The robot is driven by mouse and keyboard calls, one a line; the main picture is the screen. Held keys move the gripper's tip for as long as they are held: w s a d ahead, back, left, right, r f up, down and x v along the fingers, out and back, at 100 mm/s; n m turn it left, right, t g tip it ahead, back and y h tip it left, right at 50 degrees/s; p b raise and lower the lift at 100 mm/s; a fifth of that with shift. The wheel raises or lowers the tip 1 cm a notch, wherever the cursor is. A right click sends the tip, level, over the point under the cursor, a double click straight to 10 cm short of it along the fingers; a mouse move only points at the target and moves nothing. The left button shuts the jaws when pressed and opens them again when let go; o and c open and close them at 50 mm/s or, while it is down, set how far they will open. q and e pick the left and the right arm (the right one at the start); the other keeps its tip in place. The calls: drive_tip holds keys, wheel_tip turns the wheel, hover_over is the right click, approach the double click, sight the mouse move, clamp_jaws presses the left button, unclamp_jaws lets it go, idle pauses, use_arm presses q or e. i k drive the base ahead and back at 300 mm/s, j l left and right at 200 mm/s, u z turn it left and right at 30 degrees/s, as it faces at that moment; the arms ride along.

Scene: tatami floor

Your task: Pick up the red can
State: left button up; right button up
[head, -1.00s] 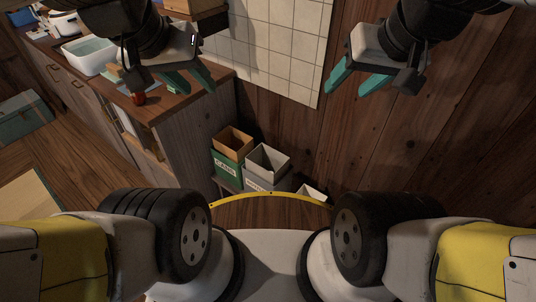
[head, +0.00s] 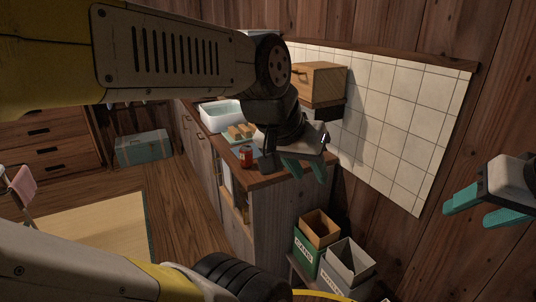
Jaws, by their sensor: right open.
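The red can (head: 246,156) stands upright on the wooden counter (head: 265,179), near its front edge. My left gripper (head: 309,177) is over the counter's near end, to the right of the can and apart from it. Its teal fingers are spread with nothing between them. My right gripper (head: 470,212) is at the right edge, in front of the wall, open and empty, far from the can.
A white basin (head: 221,115) and small tan blocks (head: 241,131) are on the counter behind the can. A wooden box (head: 318,82) is near the tiled wall (head: 400,115). A green bin (head: 306,262) and a white bin (head: 347,272) stand below the counter's end.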

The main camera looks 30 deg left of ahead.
sight(246, 152)
drive_tip(key=u, duration=1.3)
